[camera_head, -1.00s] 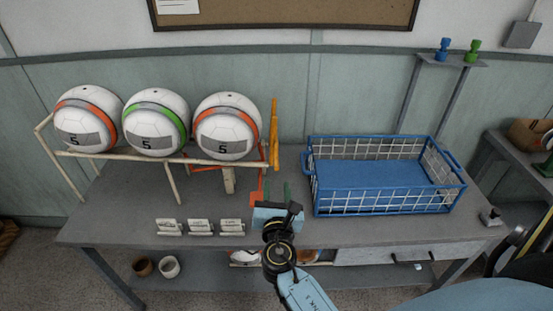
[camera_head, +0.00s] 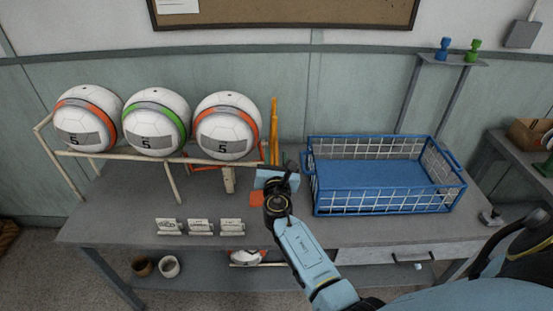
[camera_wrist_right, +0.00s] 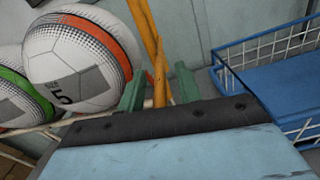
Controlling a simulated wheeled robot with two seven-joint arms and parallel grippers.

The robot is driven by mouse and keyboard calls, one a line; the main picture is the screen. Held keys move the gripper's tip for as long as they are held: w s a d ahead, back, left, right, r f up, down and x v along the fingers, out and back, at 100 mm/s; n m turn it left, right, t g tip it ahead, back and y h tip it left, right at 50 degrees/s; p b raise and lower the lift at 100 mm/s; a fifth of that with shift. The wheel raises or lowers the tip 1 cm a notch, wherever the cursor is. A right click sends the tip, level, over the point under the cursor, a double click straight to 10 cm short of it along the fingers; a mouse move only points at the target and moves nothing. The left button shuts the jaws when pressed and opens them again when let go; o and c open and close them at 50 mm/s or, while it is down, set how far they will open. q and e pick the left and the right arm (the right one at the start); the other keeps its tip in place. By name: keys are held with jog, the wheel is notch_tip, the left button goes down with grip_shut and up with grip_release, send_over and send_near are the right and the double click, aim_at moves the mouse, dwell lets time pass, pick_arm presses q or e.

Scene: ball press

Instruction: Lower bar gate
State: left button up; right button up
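The bar gate (camera_head: 274,120) is a yellow-orange bar standing upright at the right end of the ball rack. My right gripper (camera_head: 274,160) is at the lower part of the bar, with its palm facing the rack end. In the right wrist view, its two green fingers (camera_wrist_right: 159,86) are apart, one on each side of the yellow bar (camera_wrist_right: 156,60). Whether either finger touches the bar cannot be told. Three white balls sit in a row on the rack; the nearest to the gate has an orange band (camera_head: 228,125). My left gripper is out of view.
The cream rack (camera_head: 110,155) stands on a grey table (camera_head: 120,205). A blue wire basket (camera_head: 385,210) stands close to the right of my gripper. Small white cards (camera_head: 200,226) stand at the table front.

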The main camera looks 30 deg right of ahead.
grip_shut()
